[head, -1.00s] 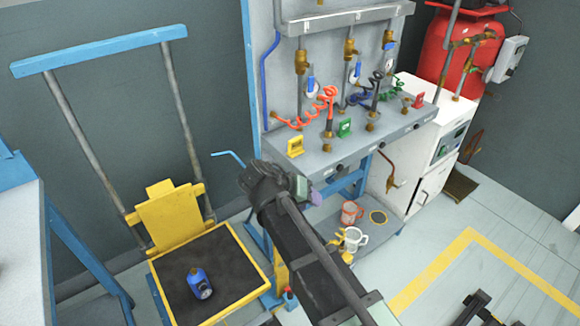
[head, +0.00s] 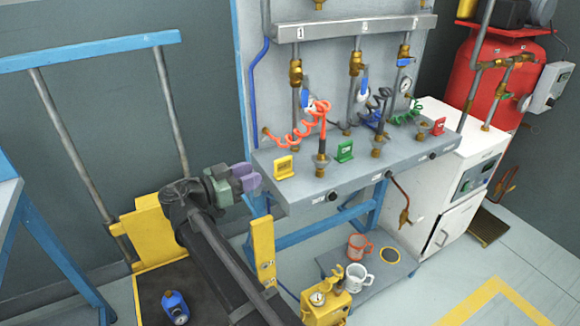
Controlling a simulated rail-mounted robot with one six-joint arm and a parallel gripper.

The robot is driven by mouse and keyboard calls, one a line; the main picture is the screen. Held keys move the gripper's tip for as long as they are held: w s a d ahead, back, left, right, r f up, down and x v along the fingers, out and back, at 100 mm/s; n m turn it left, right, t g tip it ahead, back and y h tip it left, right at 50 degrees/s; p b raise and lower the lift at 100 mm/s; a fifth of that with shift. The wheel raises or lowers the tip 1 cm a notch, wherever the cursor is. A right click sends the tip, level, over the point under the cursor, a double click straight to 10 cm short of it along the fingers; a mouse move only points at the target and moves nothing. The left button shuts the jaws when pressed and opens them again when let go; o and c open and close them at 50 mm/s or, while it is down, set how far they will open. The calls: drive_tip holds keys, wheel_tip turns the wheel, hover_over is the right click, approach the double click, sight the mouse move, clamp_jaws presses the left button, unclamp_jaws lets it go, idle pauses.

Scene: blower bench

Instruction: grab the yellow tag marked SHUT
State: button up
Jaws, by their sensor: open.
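A yellow tag (head: 284,167) stands upright at the left end of the grey bench shelf (head: 315,180); its marking is too small to read. A green tag (head: 344,151) stands to its right, and a red tag (head: 438,127) stands further right near the shelf's end. My gripper (head: 252,177) is just left of the shelf's left end, near the yellow tag and apart from it. It is open and appears empty.
Coiled red, dark and green hoses with brass fittings rise behind the tags. An orange mug (head: 358,247) and a white mug (head: 357,278) sit on a low shelf below. A blue canister (head: 175,307) sits on the cart at left. A red tank (head: 490,80) stands at back right.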

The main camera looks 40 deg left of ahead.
sight(275, 166)
drive_tip(key=x, duration=0.9)
drive_tip(key=shift+w+d, duration=0.25)
drive_tip(key=shift+w, duration=0.1)
clamp_jaws()
